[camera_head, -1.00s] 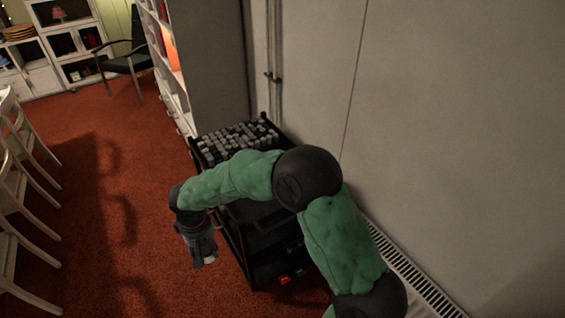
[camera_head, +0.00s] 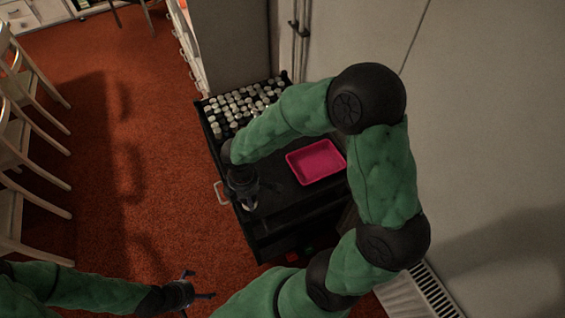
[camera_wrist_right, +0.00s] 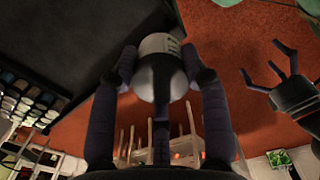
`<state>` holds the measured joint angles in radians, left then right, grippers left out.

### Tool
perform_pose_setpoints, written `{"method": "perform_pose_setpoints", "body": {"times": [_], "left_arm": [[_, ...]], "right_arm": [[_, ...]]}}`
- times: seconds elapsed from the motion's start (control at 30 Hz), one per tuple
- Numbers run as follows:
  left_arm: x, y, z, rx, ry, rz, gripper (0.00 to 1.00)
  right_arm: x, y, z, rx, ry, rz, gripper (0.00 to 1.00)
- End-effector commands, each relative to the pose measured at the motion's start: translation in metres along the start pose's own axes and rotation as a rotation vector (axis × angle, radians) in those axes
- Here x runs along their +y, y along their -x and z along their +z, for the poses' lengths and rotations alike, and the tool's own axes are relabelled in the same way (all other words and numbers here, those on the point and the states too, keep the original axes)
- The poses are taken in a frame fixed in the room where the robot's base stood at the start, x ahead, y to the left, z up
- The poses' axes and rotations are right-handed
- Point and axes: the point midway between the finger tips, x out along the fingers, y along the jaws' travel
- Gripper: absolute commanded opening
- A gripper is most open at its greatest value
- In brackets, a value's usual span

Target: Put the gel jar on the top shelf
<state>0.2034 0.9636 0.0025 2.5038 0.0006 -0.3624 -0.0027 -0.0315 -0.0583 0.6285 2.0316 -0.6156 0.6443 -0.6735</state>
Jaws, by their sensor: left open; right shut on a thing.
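My right gripper (camera_head: 256,192) reaches over the near left part of the black cart (camera_head: 275,225). In the right wrist view its fingers (camera_wrist_right: 160,58) are shut around a grey-white jar (camera_wrist_right: 159,82), seen end-on with a pale band and small dark marks. In the head view the gripper mostly hides the jar. I cannot tell from these views whether the jar touches the cart. My left gripper (camera_head: 201,284) is open and empty, low over the carpet left of the cart. It also shows in the right wrist view (camera_wrist_right: 275,66).
The cart's far top section holds many small jars (camera_head: 240,105) in rows. A pink tray (camera_head: 316,160) sits on its dark top, under my right arm. A pale handle (camera_head: 221,193) sticks out left. White chairs (camera_head: 25,150) stand left; a wall and floor grille (camera_head: 432,290) are right.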

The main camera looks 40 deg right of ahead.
Motion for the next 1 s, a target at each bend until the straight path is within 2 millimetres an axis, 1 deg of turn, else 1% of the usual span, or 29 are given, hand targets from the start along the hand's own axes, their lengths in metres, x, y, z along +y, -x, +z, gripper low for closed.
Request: {"method": "perform_pose_setpoints", "body": {"times": [0.03,0.13,0.23,0.33,0.67,0.7,0.8,0.9,1.0], "left_arm": [[0.0,0.0,0.0,0.0,0.0,0.0,1.0],[0.0,0.0,0.0,0.0,0.0,0.0,1.0],[-0.001,-0.002,0.0,0.001,-0.001,0.0,1.0],[-0.002,-0.006,-0.001,0.001,-0.001,0.0,1.0],[-0.008,-0.022,-0.001,0.0,-0.001,0.0,1.0],[-0.009,-0.025,-0.001,0.001,-0.001,0.0,1.0],[-0.011,-0.031,-0.002,0.0,-0.001,0.0,1.0],[-0.012,-0.035,-0.002,0.001,-0.001,0.0,1.0],[-0.013,-0.037,-0.002,0.001,-0.001,0.0,1.0]], "right_arm": [[-0.004,-0.001,0.002,0.0,0.043,-0.001,0.12],[-0.008,-0.003,0.003,0.003,0.105,-0.001,0.12],[-0.003,-0.008,0.006,0.003,0.127,-0.001,0.12],[0.012,-0.016,0.013,0.003,0.126,-0.002,0.12],[0.077,-0.049,0.038,0.003,0.123,-0.003,0.12],[0.082,-0.058,0.04,0.002,0.125,-0.005,0.12],[0.094,-0.074,0.044,0.003,0.125,-0.003,0.12],[0.104,-0.086,0.048,0.003,0.124,-0.002,0.12],[0.11,-0.092,0.05,0.003,0.127,-0.001,0.12]]}}
